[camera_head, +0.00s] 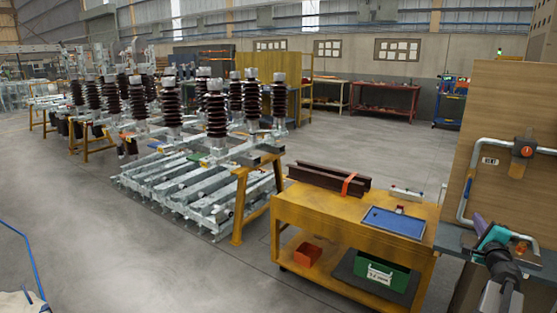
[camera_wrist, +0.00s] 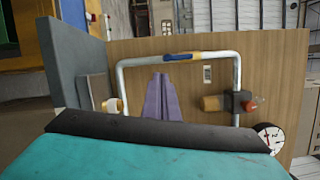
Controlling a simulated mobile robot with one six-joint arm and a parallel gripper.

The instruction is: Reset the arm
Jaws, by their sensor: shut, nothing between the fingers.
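My gripper (camera_head: 479,219) is at the right edge of the head view, with purple fingers and a teal body, in front of a wooden panel (camera_head: 492,95). In the wrist view my gripper (camera_wrist: 163,78) shows its purple fingers together, with nothing between them. They appear inside the outline of a silver pipe loop (camera_wrist: 140,61) on the panel (camera_wrist: 280,60). I cannot tell how far they are from the panel. The pipe (camera_head: 470,180) also shows in the head view.
A valve with a red-orange knob (camera_head: 525,149) sits on the pipe. A round gauge (camera_wrist: 269,136) is at the lower right of the wrist view. A yellow cart (camera_head: 310,210) carries brown beams (camera_head: 325,180) and a blue tray (camera_head: 395,222). Open floor (camera_head: 140,250) lies left.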

